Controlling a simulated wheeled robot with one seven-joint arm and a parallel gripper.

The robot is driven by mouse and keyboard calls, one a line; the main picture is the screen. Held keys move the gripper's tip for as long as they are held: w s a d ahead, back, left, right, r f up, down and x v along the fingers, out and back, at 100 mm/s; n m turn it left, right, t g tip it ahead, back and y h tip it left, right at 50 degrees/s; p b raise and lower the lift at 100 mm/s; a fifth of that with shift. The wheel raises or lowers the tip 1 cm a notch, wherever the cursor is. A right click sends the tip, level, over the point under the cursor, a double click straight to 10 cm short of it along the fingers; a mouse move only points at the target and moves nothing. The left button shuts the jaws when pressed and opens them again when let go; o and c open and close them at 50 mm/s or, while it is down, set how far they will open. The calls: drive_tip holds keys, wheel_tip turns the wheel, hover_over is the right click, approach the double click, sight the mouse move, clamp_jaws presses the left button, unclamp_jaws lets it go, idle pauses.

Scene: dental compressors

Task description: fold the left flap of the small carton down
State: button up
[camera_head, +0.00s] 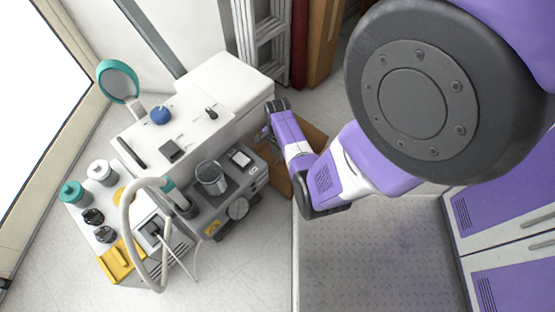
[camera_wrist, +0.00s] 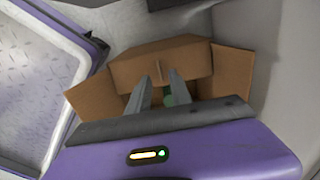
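The small carton is a brown cardboard box, and in the wrist view its far flap (camera_wrist: 160,62) stands up broad. The left flap (camera_wrist: 92,99) spreads outward to the left, and the right flap (camera_wrist: 232,73) spreads to the right. My gripper (camera_wrist: 160,75) is over the carton's opening with its two fingers apart and nothing between them. I cannot tell whether a finger touches cardboard. A small green thing (camera_wrist: 169,100) shows inside the carton. In the head view the carton (camera_head: 313,135) is mostly hidden behind my arm; the near side is covered by my gripper body in the wrist view.
A grey compressor bench with a metal cup (camera_head: 211,177) stands left of the carton. A white cabinet (camera_head: 225,85) is behind it, with a ladder (camera_head: 262,40) at the back. Purple cabinets (camera_head: 510,210) stand at the right.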

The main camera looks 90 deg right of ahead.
drive_tip(key=shift+f+b, duration=0.75)
drive_tip(key=shift+f, duration=1.2)
clamp_jaws()
